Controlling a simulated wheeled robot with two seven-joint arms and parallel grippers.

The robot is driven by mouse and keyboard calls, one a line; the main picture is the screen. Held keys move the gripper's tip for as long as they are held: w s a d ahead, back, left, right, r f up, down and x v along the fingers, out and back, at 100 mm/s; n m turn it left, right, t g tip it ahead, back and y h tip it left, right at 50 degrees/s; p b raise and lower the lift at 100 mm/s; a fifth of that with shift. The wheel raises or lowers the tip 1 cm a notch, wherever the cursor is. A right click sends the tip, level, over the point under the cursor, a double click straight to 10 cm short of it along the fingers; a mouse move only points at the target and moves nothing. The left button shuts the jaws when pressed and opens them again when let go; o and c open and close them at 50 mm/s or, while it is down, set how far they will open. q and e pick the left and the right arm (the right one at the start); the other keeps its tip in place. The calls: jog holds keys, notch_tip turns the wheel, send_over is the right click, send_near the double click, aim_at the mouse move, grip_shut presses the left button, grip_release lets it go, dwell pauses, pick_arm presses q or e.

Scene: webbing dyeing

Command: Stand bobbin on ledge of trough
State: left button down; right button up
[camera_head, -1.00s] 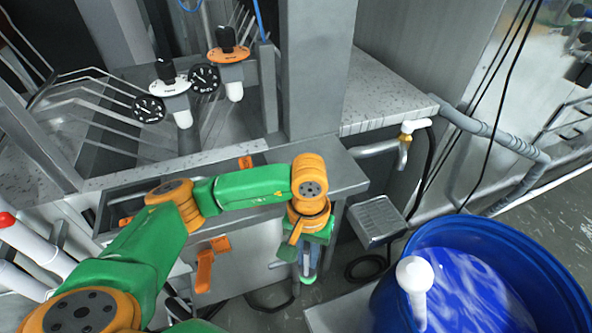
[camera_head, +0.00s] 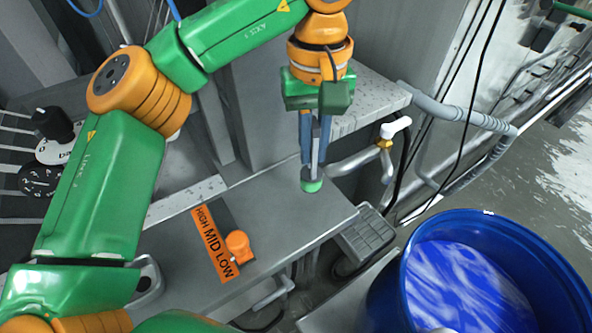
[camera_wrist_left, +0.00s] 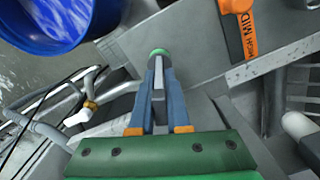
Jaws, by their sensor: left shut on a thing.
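My left gripper (camera_head: 314,164) points down over the grey metal ledge (camera_head: 275,225), towards its back right part. It is shut on the bobbin (camera_head: 312,185), whose round green end shows below the fingertips. The bobbin looks roughly upright; most of its body is hidden between the fingers. I cannot tell whether its green end touches the ledge or hangs just above it. In the left wrist view the green end of the bobbin (camera_wrist_left: 159,52) shows beyond the tips of the left gripper (camera_wrist_left: 157,68), against the grey ledge (camera_wrist_left: 195,40). My right gripper is not in view.
An orange HIGH MID LOW label (camera_head: 215,245) with an orange knob (camera_head: 238,246) is at the ledge's left. A blue barrel (camera_head: 490,225) of blue liquid stands at the lower right. A white-handled tap (camera_head: 394,127) and pipes are right of the ledge.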

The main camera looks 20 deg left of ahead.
pick_arm(q)
jog(key=a+f, duration=0.1)
jog(key=f, duration=0.1)
jog(key=a+f, duration=0.1)
jog(key=f, duration=0.1)
jog(key=f+p, duration=0.1)
jog(key=f, duration=0.1)
jog(key=shift+w+a, duration=0.2)
jog(key=shift+a, duration=0.2)
jog(key=shift+w+f, duration=0.1)
jog(key=shift+f, duration=0.15)
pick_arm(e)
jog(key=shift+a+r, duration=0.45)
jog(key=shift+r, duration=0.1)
pick_arm(q)
jog(key=c, duration=1.3)
grip_release()
jog(key=shift+a+f, duration=0.1)
jog(key=o, duration=0.4)
jog(key=shift+r, duration=0.2)
notch_tip(320, 180, up, 12)
jog(key=p, duration=0.1)
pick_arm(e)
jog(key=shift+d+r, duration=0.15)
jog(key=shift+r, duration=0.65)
